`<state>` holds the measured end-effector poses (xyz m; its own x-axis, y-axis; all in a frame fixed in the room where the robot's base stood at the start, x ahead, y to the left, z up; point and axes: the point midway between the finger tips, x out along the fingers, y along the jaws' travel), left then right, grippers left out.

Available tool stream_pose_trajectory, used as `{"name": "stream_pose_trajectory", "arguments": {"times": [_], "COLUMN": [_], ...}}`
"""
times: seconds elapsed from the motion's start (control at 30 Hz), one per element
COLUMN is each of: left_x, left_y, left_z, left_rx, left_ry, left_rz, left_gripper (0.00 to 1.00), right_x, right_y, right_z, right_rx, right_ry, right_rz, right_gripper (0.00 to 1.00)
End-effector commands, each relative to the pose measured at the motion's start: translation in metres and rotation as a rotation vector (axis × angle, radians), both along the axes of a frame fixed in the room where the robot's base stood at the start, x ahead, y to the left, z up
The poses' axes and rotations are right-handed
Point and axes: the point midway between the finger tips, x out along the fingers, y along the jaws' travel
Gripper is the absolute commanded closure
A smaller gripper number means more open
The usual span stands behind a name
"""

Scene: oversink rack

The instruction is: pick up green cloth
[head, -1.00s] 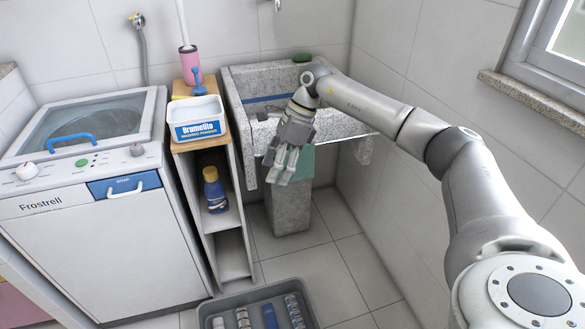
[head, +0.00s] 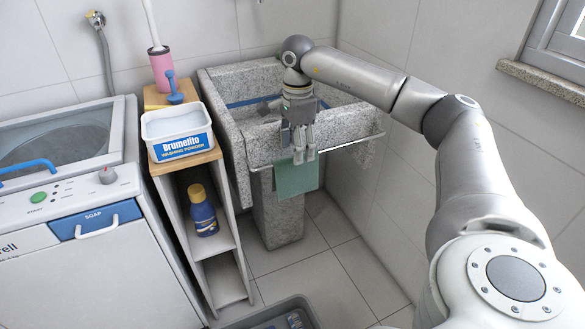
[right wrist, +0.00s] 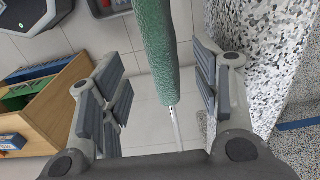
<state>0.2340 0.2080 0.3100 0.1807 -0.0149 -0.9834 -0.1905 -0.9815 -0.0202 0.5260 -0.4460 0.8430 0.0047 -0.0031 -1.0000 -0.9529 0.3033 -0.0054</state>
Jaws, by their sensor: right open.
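The green cloth (head: 296,177) hangs over the thin metal rail (head: 345,147) along the front of the granite sink (head: 225,110). My right gripper (head: 298,158) points down at the rail, just at the cloth's top edge. In the right wrist view the cloth (right wrist: 158,45) runs between the two open fingers of the gripper (right wrist: 155,90), with a gap on both sides. The rail (right wrist: 176,130) also shows below the cloth there. My left gripper is not in view.
A narrow shelf (head: 212,255) left of the sink holds a washing powder box (head: 180,135) and a blue bottle (head: 201,215). A washing machine (head: 70,245) stands further left. A grey tray (head: 270,315) lies on the floor. The wall is close on the right.

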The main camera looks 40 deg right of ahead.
Motion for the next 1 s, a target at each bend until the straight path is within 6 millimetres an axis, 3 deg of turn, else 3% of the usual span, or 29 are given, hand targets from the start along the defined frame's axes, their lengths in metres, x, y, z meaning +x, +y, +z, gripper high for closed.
{"name": "stream_pose_trajectory", "arguments": {"times": [0.27, 0.5, 0.83, 1.0], "left_x": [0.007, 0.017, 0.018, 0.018], "left_y": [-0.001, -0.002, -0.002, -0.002], "left_z": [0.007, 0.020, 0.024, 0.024], "left_rx": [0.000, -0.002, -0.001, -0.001], "left_ry": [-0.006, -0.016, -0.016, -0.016], "left_rz": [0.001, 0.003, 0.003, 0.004], "left_gripper": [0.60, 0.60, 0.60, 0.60], "right_x": [0.000, 0.001, 0.002, 0.002], "right_y": [0.001, 0.002, 0.002, 0.002], "right_z": [-0.026, -0.062, -0.069, -0.069], "right_rx": [0.000, 0.001, 0.002, 0.002], "right_ry": [0.001, 0.002, -0.002, -0.002], "right_rz": [0.001, 0.000, 0.000, 0.000], "right_gripper": [0.42, 0.42, 0.42, 0.63]}}
